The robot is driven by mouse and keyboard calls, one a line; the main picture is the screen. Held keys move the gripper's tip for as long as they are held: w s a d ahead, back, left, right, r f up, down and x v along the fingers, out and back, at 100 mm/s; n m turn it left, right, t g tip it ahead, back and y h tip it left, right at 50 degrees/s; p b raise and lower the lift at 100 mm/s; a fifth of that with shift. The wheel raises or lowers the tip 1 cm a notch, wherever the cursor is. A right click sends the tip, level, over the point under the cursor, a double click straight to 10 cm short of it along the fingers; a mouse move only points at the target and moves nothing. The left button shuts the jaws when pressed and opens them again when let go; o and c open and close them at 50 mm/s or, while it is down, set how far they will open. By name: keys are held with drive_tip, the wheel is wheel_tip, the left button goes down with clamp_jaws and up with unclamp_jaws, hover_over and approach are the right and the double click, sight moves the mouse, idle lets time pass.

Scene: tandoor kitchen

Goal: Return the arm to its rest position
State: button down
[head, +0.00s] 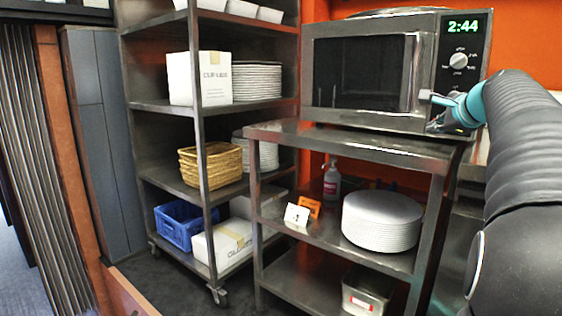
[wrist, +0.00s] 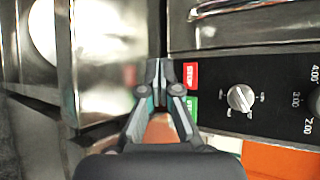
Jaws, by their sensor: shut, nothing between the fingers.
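My gripper (wrist: 161,78) is shut and empty in the wrist view. Its fingertips are close to the red STOP button (wrist: 191,74) and the green button (wrist: 192,108) on the microwave panel; I cannot tell whether they touch it. In the head view my arm reaches in from the right, with its end in front of the lower right of the microwave (head: 365,70). The gripper's fingers are hard to make out there. The microwave door looks closed, and its green display (head: 463,27) reads 2:44.
The microwave stands on a metal cart (head: 350,143), with stacked plates (head: 382,220) and a spray bottle (head: 332,180) on a lower shelf. A taller metal rack (head: 165,106) at left holds plates, a basket (head: 210,165) and a blue crate (head: 180,226).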

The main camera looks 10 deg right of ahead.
drive_tip(key=s+a+f+n+g+y+p, duration=0.1)
drive_tip(key=s+a+f+n, duration=0.25)
drive_tip(key=a, duration=0.45)
drive_tip(key=s+a+f+n+g+y+p, duration=0.15)
drive_tip(key=a+n, duration=0.25)
drive_tip(key=a, duration=0.4)
drive_tip(key=s+a+f+n+g+p, duration=0.1)
drive_tip(key=s+a+f+n, duration=0.25)
drive_tip(key=a, duration=0.35)
drive_tip(key=s+a+f+n+g+p, duration=0.1)
drive_tip(key=s+a+f+n+g, duration=0.1)
drive_tip(key=s+a+f+n, duration=0.4)
drive_tip(key=s+a+f+n+g+p, duration=0.1)
drive_tip(key=s+a+f+n, duration=0.5)
drive_tip(key=s+f, duration=0.5)
drive_tip(key=s, duration=0.3)
drive_tip(key=shift+a+n+g, duration=0.15)
drive_tip(key=shift+n+g, duration=0.15)
drive_tip(key=shift+g, duration=0.05)
